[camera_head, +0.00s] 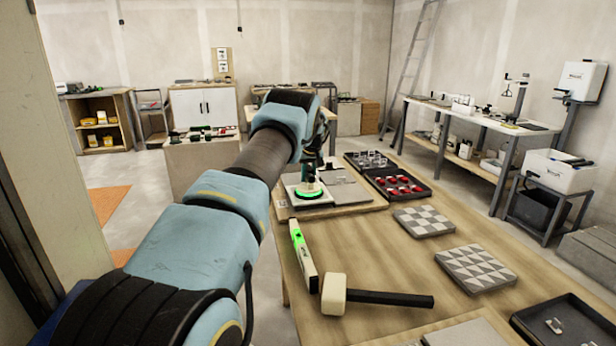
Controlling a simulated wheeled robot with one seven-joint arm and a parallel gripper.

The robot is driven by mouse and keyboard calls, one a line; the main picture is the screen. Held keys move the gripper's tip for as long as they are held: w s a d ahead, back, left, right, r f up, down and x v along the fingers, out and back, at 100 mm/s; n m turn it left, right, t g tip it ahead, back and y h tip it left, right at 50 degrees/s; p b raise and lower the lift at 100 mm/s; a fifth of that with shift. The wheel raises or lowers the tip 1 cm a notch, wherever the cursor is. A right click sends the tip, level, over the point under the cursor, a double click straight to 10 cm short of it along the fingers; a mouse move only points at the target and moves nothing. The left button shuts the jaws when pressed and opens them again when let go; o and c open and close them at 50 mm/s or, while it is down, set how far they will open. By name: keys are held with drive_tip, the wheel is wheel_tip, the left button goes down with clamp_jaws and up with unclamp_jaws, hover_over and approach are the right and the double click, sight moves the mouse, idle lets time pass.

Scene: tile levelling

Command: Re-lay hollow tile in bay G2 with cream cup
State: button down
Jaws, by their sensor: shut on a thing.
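My gripper (312,170) points down over the tile board (345,209) at the far end of the wooden table. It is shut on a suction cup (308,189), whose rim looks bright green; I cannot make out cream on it. The cup is on or just above a pale tile (292,187) at the board's left; contact is too small to tell. A grey tile (346,192) lies to its right. My arm hides part of the board. No bay label is legible.
A level (303,255) and a white-headed mallet (334,294) lie near the board. Trays with clips (367,160) and red pieces (397,184) are at its right. Patterned tiles (423,221) (475,267) and a dark tray (575,325) lie further right. Bare wood separates them.

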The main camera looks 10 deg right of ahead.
drive_tip(key=shift+f+b, duration=0.45)
drive_tip(key=shift+f, duration=0.2)
idle(0.8)
drive_tip(key=c, duration=0.6)
unclamp_jaws()
drive_tip(key=shift+f, duration=0.15)
drive_tip(key=b+v, duration=0.3)
drive_tip(key=v, duration=0.7)
drive_tip(key=shift+s+r, duration=0.15)
drive_tip(key=shift+r, duration=0.15)
drive_tip(key=s+a+m+g, duration=0.1)
drive_tip(key=s+a, duration=0.4)
drive_tip(key=s, duration=1)
drive_tip(key=s+a+f+m+g, duration=0.1)
drive_tip(key=s+a, duration=0.5)
drive_tip(key=s, duration=0.9)
drive_tip(key=s+a+f, duration=0.1)
drive_tip(key=s+a, duration=0.5)
drive_tip(key=s, duration=0.9)
drive_tip(key=shift+a+m+g+h, duration=0.15)
drive_tip(key=shift+m+g+h, duration=0.25)
